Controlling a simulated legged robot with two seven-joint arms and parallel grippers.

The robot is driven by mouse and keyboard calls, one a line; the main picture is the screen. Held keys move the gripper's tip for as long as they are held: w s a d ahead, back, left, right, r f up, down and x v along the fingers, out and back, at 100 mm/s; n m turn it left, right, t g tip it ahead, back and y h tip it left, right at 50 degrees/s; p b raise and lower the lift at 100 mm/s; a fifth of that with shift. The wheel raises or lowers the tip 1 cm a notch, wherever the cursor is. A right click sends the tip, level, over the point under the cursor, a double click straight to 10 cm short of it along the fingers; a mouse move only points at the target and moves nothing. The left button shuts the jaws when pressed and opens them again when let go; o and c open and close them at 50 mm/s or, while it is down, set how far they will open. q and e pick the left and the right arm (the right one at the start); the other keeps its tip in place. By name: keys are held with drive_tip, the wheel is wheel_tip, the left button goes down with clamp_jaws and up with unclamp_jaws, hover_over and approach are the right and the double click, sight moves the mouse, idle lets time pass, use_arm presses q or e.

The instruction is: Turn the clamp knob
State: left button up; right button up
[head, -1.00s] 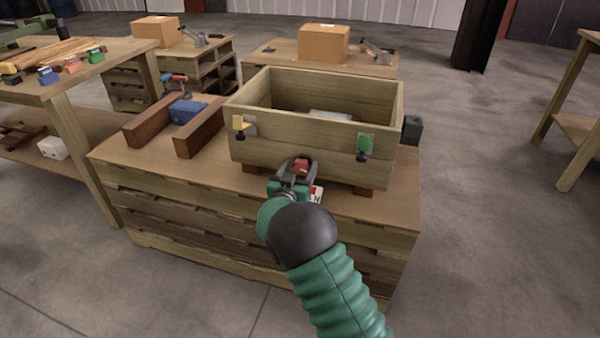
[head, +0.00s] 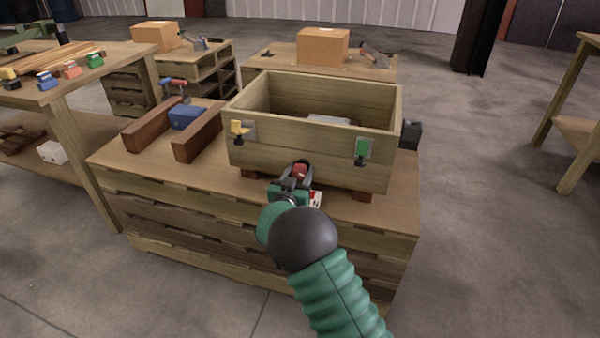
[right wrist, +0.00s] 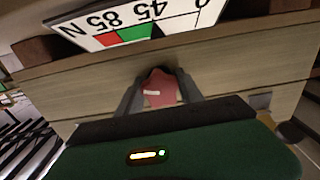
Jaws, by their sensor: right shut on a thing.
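The red clamp knob (head: 300,171) sits low at the front of an open wooden box, above the bench top. My right gripper (head: 297,170) reaches it from the front, its fingers around the knob and shut on it. In the right wrist view the red knob (right wrist: 160,89), with a pale mark, lies between the two dark fingers (right wrist: 160,95). A white scale plate (right wrist: 135,27) with numbers and red and green bands lies beyond it; part of it shows beside the gripper in the head view (head: 316,198). No pointer is clear. My left gripper is not in view.
The wooden box (head: 300,147) carries a yellow latch (head: 237,130) and a green latch (head: 362,148). Left of it on the bench are brown wooden bars (head: 198,136) and a blue block (head: 186,117). Open floor lies to the right.

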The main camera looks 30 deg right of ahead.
drive_tip(key=shift+a, duration=0.1)
drive_tip(key=shift+m, duration=1.1)
drive_tip(key=shift+f+m, duration=0.15)
drive_tip(key=shift+m, duration=1.45)
drive_tip(key=o, duration=1.4)
